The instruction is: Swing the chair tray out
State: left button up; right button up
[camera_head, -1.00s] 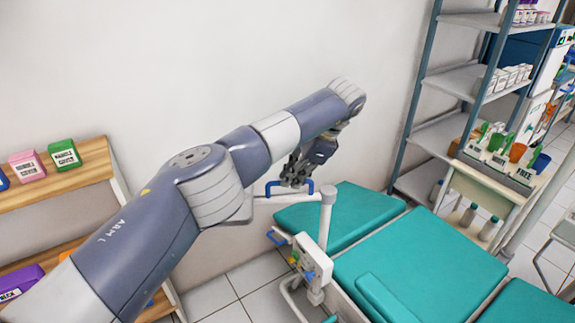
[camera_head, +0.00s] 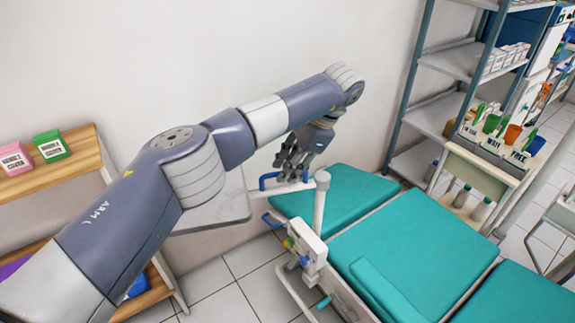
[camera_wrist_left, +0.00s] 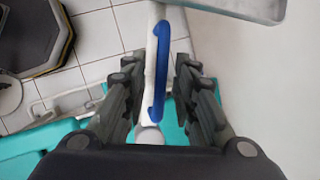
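The chair tray (camera_head: 230,207) is a pale grey panel, partly hidden behind my left arm in the head view. Its edge also shows at the top of the left wrist view (camera_wrist_left: 235,8). A white bar joins it to an upright white post (camera_head: 321,203) beside the teal dental chair (camera_head: 415,250). A blue handle (camera_head: 268,181) sits on the bar. My left gripper (camera_head: 294,172) is at this handle. In the left wrist view the fingers stand apart on either side of the blue handle (camera_wrist_left: 161,75), with gaps visible. My right gripper is not in view.
A control box with a blue handle (camera_head: 307,243) is mounted below the post. A wooden shelf (camera_head: 70,165) with coloured boxes stands at the left. A metal rack (camera_head: 440,115) and a small cart (camera_head: 478,170) stand at the right. The wall is close behind the tray.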

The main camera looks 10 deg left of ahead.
pick_arm(q)
jog(key=shift+r, duration=0.1)
jog(key=v, duration=0.7)
jog(key=shift+d, duration=0.15)
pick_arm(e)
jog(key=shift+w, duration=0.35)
pick_arm(q)
jog(key=shift+r, duration=0.15)
